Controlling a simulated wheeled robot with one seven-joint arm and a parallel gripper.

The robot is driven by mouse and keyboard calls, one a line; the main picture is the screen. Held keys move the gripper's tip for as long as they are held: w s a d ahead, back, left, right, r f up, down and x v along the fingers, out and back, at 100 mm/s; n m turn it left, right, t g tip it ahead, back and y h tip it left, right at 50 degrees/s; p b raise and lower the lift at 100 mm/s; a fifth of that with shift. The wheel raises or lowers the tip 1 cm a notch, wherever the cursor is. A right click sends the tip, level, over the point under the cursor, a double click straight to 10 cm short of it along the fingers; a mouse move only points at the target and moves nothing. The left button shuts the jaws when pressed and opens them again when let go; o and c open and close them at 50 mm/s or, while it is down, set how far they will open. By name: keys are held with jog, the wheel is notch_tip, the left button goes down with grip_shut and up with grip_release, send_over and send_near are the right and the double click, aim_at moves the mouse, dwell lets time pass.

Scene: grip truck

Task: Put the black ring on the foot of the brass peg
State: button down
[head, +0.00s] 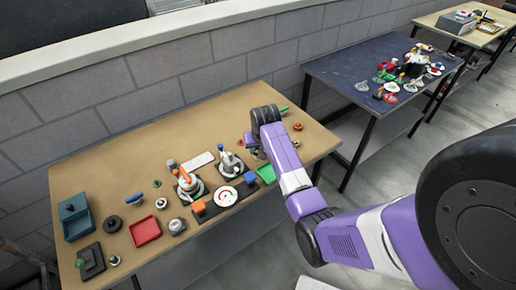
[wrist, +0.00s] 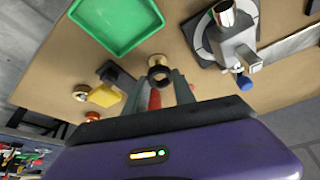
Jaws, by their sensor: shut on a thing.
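In the wrist view my gripper (wrist: 160,80) is shut on a small black ring (wrist: 160,71), held at the fingertips above the table. A brass-coloured round piece (wrist: 155,59), apparently the brass peg, shows just beyond the ring. I cannot tell whether the ring touches it or how high it is above it. In the head view my gripper's fingers, the ring and the peg are hidden or too small behind my purple arm, over the right part of the brown table (head: 160,150).
A green tray (wrist: 118,22) lies near the ring, and a grey device (wrist: 236,45) stands on the other side. A yellow block (wrist: 104,96) is close by.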

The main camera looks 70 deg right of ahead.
jog(key=shift+f, duration=1.45)
dwell(1.4)
jog(key=c, duration=0.6)
grip_release()
jog(key=shift+c, duration=0.2)
jog(key=shift+r+p, duration=1.65)
jog(key=shift+r, duration=2.1)
